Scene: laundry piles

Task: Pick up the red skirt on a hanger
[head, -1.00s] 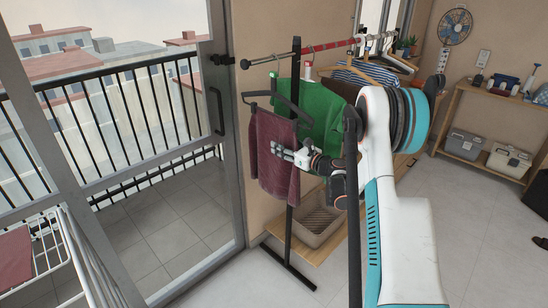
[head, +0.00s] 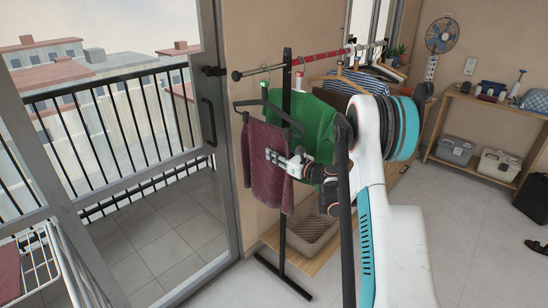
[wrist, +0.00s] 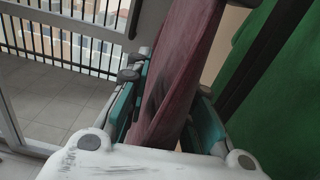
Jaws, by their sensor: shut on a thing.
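The dark red skirt (head: 265,170) hangs from a black hanger (head: 262,104) near the left end of the clothes rail (head: 320,58). The hanger's hook appears to be on the rail. My gripper (head: 274,158) is at the skirt's right upper part and is shut on its cloth. In the wrist view the skirt (wrist: 180,75) runs up between the two teal-padded fingers (wrist: 165,115), with a dark crease in the cloth. The fingertips are partly hidden by the cloth.
A green garment (head: 313,122) hangs right behind the skirt, with a striped one (head: 350,78) farther along. The black rack post (head: 284,210) stands close by. A beige basket (head: 314,235) sits on the low shelf. The glass door (head: 215,130) is at left.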

